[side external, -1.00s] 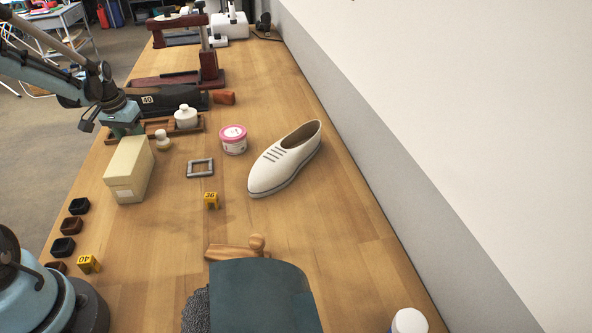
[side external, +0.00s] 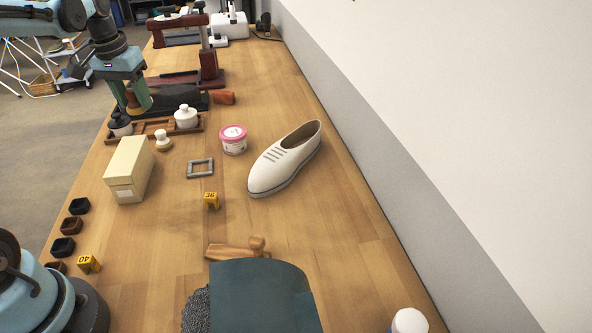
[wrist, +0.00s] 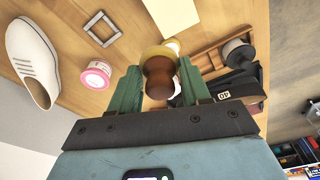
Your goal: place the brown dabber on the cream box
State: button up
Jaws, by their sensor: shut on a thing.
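My gripper (side external: 134,98) is shut on the brown dabber (side external: 135,106), raised above the left end of the wooden tray. In the wrist view the dabber (wrist: 159,75) sits between the two green fingers, its brown turned handle toward the camera and its yellowish rim pointing away. The cream box (side external: 122,172) stands on the bench nearer the side camera than my gripper, with its top bare. In the wrist view part of the box (wrist: 172,14) shows at the top edge, beyond the dabber and apart from it.
The wooden tray (side external: 160,126) holds a black-topped dabber (side external: 120,125) and a white jar (side external: 186,117). A small white-knobbed dabber (side external: 163,141) stands beside the box. A pink-lidded tub (side external: 233,139), grey frame (side external: 200,168) and white shoe (side external: 285,160) lie to the right.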

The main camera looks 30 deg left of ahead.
jog(key=s+d+r, duration=0.2)
jog(key=s+d, duration=0.1)
jog(key=d, duration=0.3)
jog(key=s+d+r, duration=0.2)
jog(key=s+d, duration=0.1)
jog(key=d, duration=0.3)
send_over(127, 153)
jog(key=f, duration=0.6)
jog(key=shift+s+f, duration=0.2)
jog(key=shift+f, duration=2.2)
jog(key=shift+f, duration=0.15)
jog(key=o, duration=1)
